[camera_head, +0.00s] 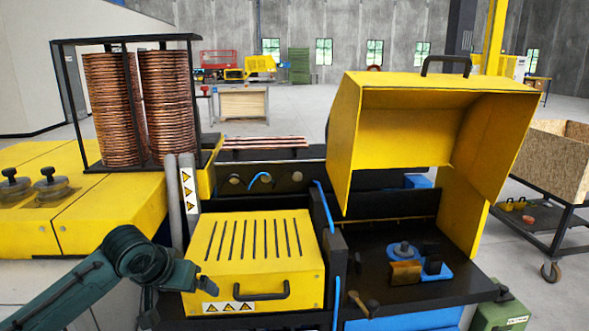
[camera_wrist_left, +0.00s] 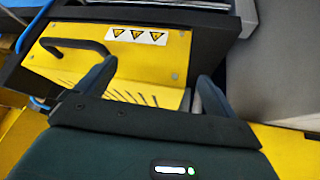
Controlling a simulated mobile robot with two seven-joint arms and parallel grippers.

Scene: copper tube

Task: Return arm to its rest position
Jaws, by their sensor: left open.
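My left arm comes in from the lower left in the head view, in front of the yellow slotted cover (camera_head: 255,245). In the left wrist view my left gripper (camera_wrist_left: 153,82) is open, with its two dark fingers apart and nothing visible between them. The yellow cover (camera_wrist_left: 150,68), with its black handle and warning stickers, lies beyond the fingers. My right arm and gripper do not show. A yellow hood (camera_head: 400,125) stands raised over a black work area (camera_head: 380,255) holding a blue fixture (camera_head: 403,250).
Copper coils (camera_head: 112,110) stand in a black frame at the left. Copper tubes (camera_head: 265,142) lie behind the cover. A cart with a wooden box (camera_head: 550,165) is at the right, and a green box (camera_head: 500,315) is at the lower right. Open floor lies behind the machine.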

